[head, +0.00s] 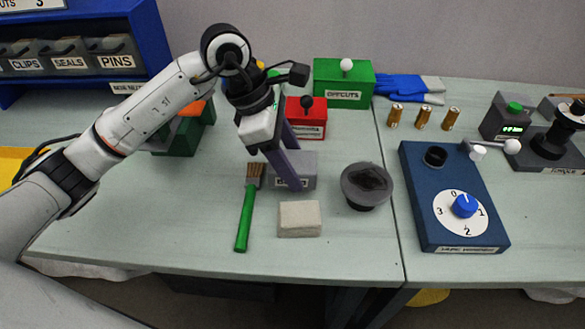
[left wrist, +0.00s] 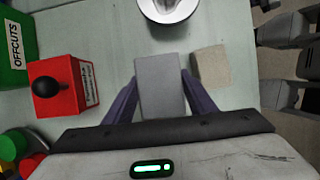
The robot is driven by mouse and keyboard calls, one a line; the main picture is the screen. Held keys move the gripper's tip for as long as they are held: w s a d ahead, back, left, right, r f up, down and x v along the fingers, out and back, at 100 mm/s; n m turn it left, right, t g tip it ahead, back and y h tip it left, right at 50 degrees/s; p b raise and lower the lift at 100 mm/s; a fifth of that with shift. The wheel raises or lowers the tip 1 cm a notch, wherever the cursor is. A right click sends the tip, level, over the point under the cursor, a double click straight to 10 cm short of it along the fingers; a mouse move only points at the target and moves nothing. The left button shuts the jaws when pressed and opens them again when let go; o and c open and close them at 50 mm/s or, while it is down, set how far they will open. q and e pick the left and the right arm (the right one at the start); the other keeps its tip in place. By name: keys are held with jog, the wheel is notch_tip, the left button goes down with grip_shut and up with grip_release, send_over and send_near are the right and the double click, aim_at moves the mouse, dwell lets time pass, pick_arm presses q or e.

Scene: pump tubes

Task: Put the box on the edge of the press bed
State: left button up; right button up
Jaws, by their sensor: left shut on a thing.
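A grey box (head: 300,166) with a label on its front stands at the middle of the table. My left gripper (head: 288,170) reaches down over it with its dark purple fingers, shut on the box. In the left wrist view the grey box (left wrist: 160,88) lies between the two fingers, one along each side. No part is clearly readable as the press bed; a grey base (head: 545,158) with a black knob and a label at the far right may belong to it. My right gripper is not in view.
A beige block (head: 299,219), a green-handled brush (head: 246,215) and a round grey cup (head: 366,186) surround the box. A red box (head: 305,122) and a green offcuts box (head: 343,83) stand behind.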

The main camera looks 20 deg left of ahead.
pick_arm(q)
jog(key=shift+f, duration=1.1)
jog(key=shift+f, duration=0.2)
jog(key=o, duration=1.1)
jog(key=shift+r, duration=0.1)
